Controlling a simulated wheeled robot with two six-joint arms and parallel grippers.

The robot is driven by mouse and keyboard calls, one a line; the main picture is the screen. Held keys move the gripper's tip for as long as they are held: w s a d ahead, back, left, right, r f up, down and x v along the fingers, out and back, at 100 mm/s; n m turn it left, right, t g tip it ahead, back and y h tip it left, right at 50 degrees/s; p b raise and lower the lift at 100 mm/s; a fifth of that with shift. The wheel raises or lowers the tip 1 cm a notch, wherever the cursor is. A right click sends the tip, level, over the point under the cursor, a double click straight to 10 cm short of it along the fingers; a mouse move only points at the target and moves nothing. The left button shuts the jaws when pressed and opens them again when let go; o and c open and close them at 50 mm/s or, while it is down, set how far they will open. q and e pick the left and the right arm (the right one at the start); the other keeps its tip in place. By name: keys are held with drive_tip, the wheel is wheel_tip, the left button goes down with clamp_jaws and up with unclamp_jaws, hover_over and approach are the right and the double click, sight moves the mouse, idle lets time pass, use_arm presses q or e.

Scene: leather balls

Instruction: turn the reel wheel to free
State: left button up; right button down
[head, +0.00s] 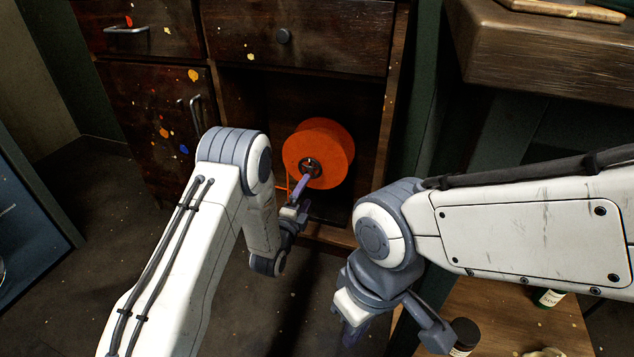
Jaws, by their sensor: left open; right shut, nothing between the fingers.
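The reel wheel (330,145) is a bright orange disc with a dark hub at its centre. It sits inside the open compartment of a dark wooden cabinet. My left gripper (298,192) is open at the lower left of the reel, with a purplish finger reaching up to the hub. Whether it touches the hub I cannot tell, and its other finger is hard to make out. A thin orange strand shows at the reel's lower left, partly behind my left gripper. My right gripper (352,334) is shut and empty, low in the view, away from the reel.
The cabinet (225,120) has drawers above the compartment and a paint-spotted door at left. A thick wooden tabletop (540,55) juts in at upper right. A dark-capped bottle (464,336) and a green bottle (549,297) stand at lower right, near my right arm.

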sight(317, 171)
use_arm(q)
drive_tip(key=b+x, duration=0.5)
drive_tip(key=x, duration=0.4)
drive_tip(key=shift+w+a+f, duration=0.15)
drive_tip(key=shift+w+d, duration=0.25)
drive_tip(key=shift+w, duration=0.25)
drive_tip(key=c, duration=1.1)
drive_tip(key=shift+a+r+n+p, duration=0.1)
drive_tip(key=shift+r+n+p, duration=0.25)
drive_tip(key=shift+n+p, duration=0.5)
drive_tip(key=shift+a+r+n+p, duration=0.1)
drive_tip(key=shift+r+n+p, duration=0.3)
drive_tip(key=shift+n, duration=0.65)
drive_tip(key=shift+a+n+p, duration=0.1)
drive_tip(key=shift+n+p, duration=0.85)
drive_tip(key=shift+n, duration=0.55)
